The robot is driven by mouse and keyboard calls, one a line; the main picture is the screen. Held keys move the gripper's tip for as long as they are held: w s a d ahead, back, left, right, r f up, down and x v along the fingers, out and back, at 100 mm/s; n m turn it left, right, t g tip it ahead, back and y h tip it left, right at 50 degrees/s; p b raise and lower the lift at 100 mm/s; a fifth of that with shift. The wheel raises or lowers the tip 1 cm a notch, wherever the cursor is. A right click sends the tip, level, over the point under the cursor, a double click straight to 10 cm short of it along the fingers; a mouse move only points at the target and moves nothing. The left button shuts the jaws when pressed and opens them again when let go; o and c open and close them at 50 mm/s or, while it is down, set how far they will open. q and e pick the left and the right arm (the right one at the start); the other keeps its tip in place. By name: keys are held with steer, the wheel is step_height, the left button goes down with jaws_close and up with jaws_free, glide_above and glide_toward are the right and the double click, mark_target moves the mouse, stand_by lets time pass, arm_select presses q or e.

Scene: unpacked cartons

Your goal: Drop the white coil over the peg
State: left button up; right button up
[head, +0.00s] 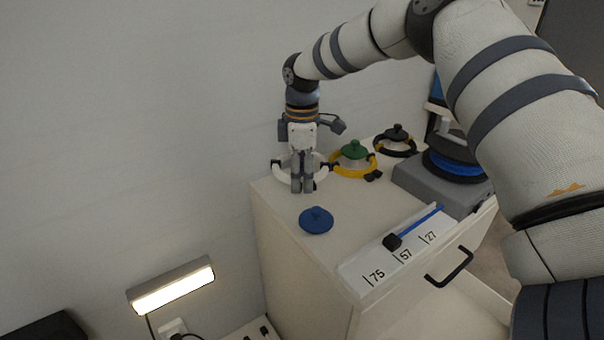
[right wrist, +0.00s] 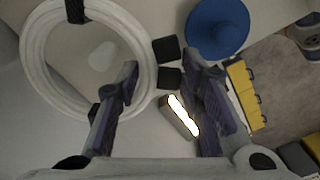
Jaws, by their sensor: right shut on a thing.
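The white coil (head: 321,172) is at the back left of the cabinet top, and its ring shows large at the left of the right wrist view (right wrist: 34,55), with a black band and black plug ends. My right gripper (head: 302,187) points down and is shut on the coil's side; its fingers (right wrist: 163,72) partly cover the ring. A pale rounded shape (right wrist: 102,56) shows through the ring; I cannot tell whether it is a peg. My left gripper is not in view.
A black peg (head: 397,133) with a black coil stands behind. A grey box (head: 422,185) carries a blue coil (head: 455,167). A numbered strip (head: 376,274) lies at the front edge. A lit lamp (head: 172,288) is lower left.

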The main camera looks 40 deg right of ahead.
mark_target(302, 206)
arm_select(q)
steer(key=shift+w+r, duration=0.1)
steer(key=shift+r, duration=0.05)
arm_select(e)
steer(key=shift+r, duration=0.15)
steer(key=shift+f+b, duration=0.35)
steer(key=shift+f, duration=2.45)
steer(key=o, duration=1.4)
steer(key=shift+c, duration=0.2)
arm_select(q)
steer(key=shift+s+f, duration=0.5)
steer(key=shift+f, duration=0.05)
arm_select(e)
step_height(302, 206, up, 12)
steer(key=shift+s+a, duration=0.1)
